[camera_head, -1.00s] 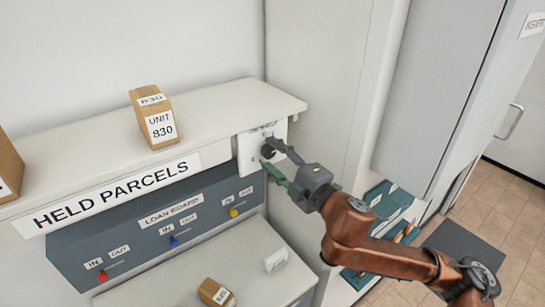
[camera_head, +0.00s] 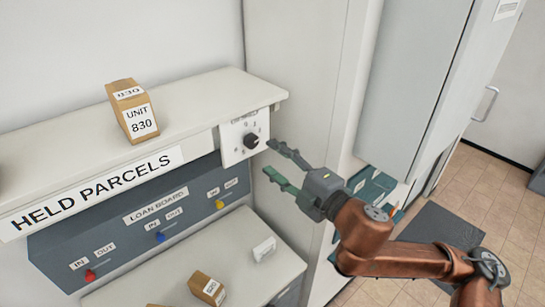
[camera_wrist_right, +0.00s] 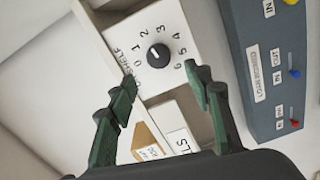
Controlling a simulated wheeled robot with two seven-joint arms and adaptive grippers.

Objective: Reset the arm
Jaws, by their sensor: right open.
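My right gripper (camera_head: 272,161) is open and empty in the head view, just right of a black dial knob (camera_head: 251,141) on a white plate at the shelf's right end. A gap shows between the fingertips and the knob. In the right wrist view the knob (camera_wrist_right: 158,55) sits on the numbered plate (camera_wrist_right: 128,40) beyond the two spread green fingers (camera_wrist_right: 162,85), with nothing between them. The knob's white mark points toward the low numbers. My left gripper is not in view.
The HELD PARCELS shelf (camera_head: 60,152) carries a box labelled UNIT 830 (camera_head: 133,112). Below are the loan board (camera_head: 110,235) with coloured sliders and a counter with a small box (camera_head: 207,289). A tall cabinet (camera_head: 415,80) and teal trays (camera_head: 372,186) stand at right.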

